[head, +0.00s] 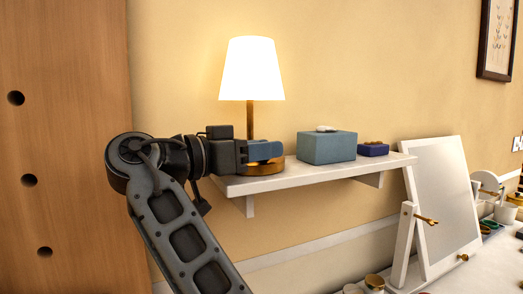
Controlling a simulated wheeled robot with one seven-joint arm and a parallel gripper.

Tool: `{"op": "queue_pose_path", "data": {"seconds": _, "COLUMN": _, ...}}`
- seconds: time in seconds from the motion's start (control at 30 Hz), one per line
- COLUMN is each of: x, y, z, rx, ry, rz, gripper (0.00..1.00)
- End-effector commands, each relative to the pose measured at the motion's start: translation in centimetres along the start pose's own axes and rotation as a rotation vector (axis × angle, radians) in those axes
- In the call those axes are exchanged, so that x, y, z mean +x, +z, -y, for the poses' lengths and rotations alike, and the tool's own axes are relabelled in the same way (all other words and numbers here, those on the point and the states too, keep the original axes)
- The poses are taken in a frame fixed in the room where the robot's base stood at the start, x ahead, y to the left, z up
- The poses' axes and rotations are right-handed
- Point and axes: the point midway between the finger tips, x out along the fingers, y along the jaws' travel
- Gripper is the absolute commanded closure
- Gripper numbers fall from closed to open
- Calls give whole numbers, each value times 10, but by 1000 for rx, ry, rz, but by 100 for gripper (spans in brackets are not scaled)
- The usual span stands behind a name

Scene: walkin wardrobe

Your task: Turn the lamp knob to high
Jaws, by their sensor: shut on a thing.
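The lamp (252,69) stands on the white wall shelf (290,178), with a glowing white shade, a brass stem and a round brass base (266,166). My gripper (270,151) reaches in from the left at the lamp's base, in front of the lower stem. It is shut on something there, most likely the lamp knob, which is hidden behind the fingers. The knob's setting cannot be seen. The lamp is upright and lit.
A blue-grey box (327,148) and a smaller dark blue box (373,150) sit on the shelf right of the lamp. A white-framed tilting mirror (440,200) stands lower right among small items. A wooden panel (65,120) with round holes is at left.

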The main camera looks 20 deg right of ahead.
Motion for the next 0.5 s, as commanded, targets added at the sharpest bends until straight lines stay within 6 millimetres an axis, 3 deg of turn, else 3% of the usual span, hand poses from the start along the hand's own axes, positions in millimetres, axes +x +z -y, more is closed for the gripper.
{"op": "queue_pose_path", "data": {"seconds": 0.07, "x": 1, "y": -2, "z": 0, "rx": 2, "ry": -2, "rz": -3, "gripper": 100}}
{"op": "queue_pose_path", "data": {"seconds": 0.1, "x": 1, "y": -2, "z": 0, "rx": 3, "ry": -2, "rz": -3, "gripper": 66}}
{"op": "queue_pose_path", "data": {"seconds": 0.27, "x": 1, "y": -2, "z": 0, "rx": 2, "ry": -1, "rz": -2, "gripper": 51}}
{"op": "queue_pose_path", "data": {"seconds": 0.5, "x": 0, "y": -1, "z": 0, "rx": 1, "ry": -2, "rz": -1, "gripper": 51}}
